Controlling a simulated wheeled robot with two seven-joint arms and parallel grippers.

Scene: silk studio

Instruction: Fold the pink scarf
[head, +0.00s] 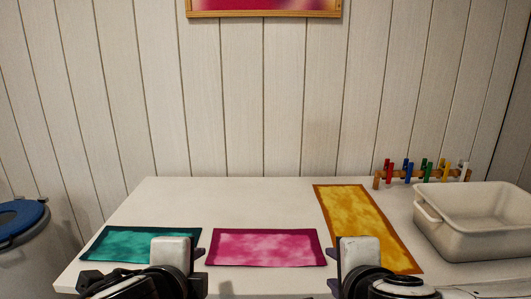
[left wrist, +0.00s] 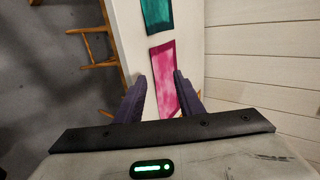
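The pink scarf (head: 265,248) lies flat and spread out near the front of the white table, its long side running left to right, with a darker border. It also shows in the left wrist view (left wrist: 163,62), beyond and between my fingers. My left gripper (left wrist: 160,76) is open and empty, its two dark fingers apart. In the head view, my left gripper (head: 196,262) is at the front, left of the pink scarf. My right gripper (head: 336,265) is at the front right of it, over the yellow scarf's lower end; its fingertips cannot be made out.
A teal scarf (head: 135,242) lies flat to the left, a yellow scarf (head: 355,215) to the right. A beige bin (head: 475,235) and a rack of coloured pegs (head: 420,173) stand at the right. The table (head: 230,200) behind the pink scarf is clear. Wooden stools (left wrist: 95,42) stand beside the table.

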